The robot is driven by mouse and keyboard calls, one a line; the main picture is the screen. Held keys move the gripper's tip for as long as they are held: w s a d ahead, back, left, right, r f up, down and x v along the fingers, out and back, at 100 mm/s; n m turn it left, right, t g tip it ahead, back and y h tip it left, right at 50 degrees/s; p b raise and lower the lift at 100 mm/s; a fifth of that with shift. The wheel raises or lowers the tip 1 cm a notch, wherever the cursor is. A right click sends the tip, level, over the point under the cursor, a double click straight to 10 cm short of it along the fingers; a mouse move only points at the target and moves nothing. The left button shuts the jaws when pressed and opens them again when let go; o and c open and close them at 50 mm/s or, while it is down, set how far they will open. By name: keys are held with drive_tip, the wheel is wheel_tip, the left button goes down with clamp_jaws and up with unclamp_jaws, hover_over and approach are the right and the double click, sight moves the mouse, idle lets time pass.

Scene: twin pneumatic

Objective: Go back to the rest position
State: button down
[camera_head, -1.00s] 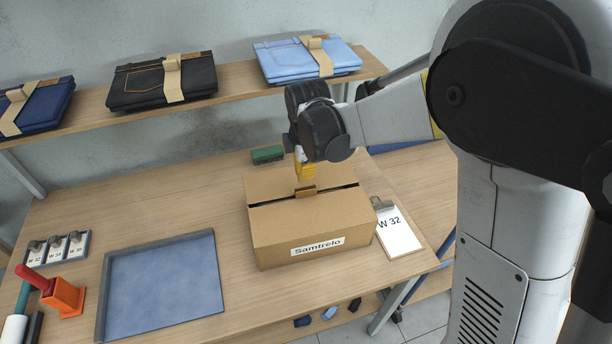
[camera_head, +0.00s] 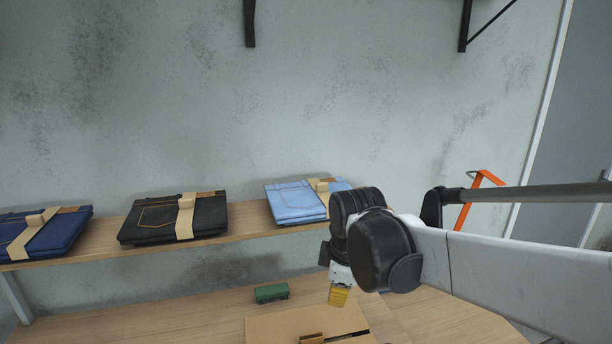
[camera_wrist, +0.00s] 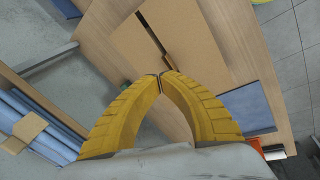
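My gripper (camera_head: 339,298) hangs pointing down above the back right part of the cardboard box (camera_head: 285,327). In the wrist view its two yellow fingers meet at the tips (camera_wrist: 161,74), with nothing seen between them. The box top (camera_wrist: 185,40) lies beyond the fingertips there, with a dark slit between its closed flaps. A small brown tab (camera_head: 312,339) stands at the slit. The box's front is cut off by the lower edge of the head view.
Behind the table (camera_head: 185,315), a shelf (camera_head: 105,250) bears folded navy (camera_head: 45,235), black (camera_head: 172,218) and light blue jeans (camera_head: 297,202). A green block (camera_head: 271,292) lies behind the box. A blue-grey tray (camera_wrist: 247,110) shows beside the box in the wrist view.

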drive_tip(key=s+d+f+m+t+b, duration=0.2)
drive_tip(key=s+d+f+m+b, duration=0.2)
drive_tip(key=s+d+m, duration=0.2)
drive_tip(key=s+d+f+m+t+b, duration=0.1)
drive_tip(key=s+d+f+m+b, duration=0.3)
drive_tip(key=s+m, duration=0.5)
drive_tip(key=s+d+f, duration=0.1)
drive_tip(key=d, duration=0.1)
drive_tip(key=shift+s+d+f+m+t+h+b, duration=0.2)
drive_tip(key=shift+s+d+m+t+h+b, duration=0.1)
drive_tip(key=shift+s+d+m+t+b, duration=0.1)
drive_tip(key=shift+w, duration=0.1)
